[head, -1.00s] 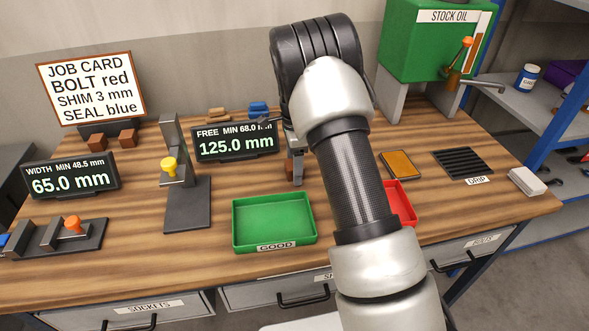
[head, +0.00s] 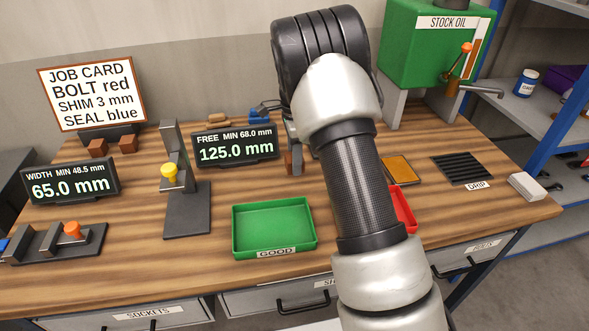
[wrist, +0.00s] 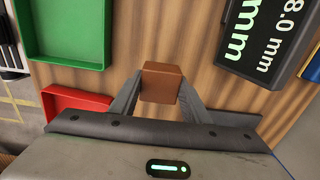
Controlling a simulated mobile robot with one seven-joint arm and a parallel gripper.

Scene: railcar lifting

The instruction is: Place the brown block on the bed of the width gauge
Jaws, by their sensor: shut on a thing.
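My gripper (wrist: 158,92) is shut on a brown block (wrist: 163,80), with one finger on each side in the wrist view. In the head view, my arm hides most of the gripper, and a bit of the held block (head: 289,163) shows behind the green tray. The width gauge (head: 88,243) lies at the front left of the bench, a dark bed with upright grey jaws and an orange knob (head: 72,230). Its display (head: 70,182) reads 65.0 mm. The gripper is well to the right of it.
Two other brown blocks (head: 97,147) sit by the job card (head: 92,93). The free gauge (head: 186,207) with a yellow knob and its display (head: 236,147) stand between gripper and width gauge. A green tray (head: 310,240) and red tray (head: 405,212) are in front.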

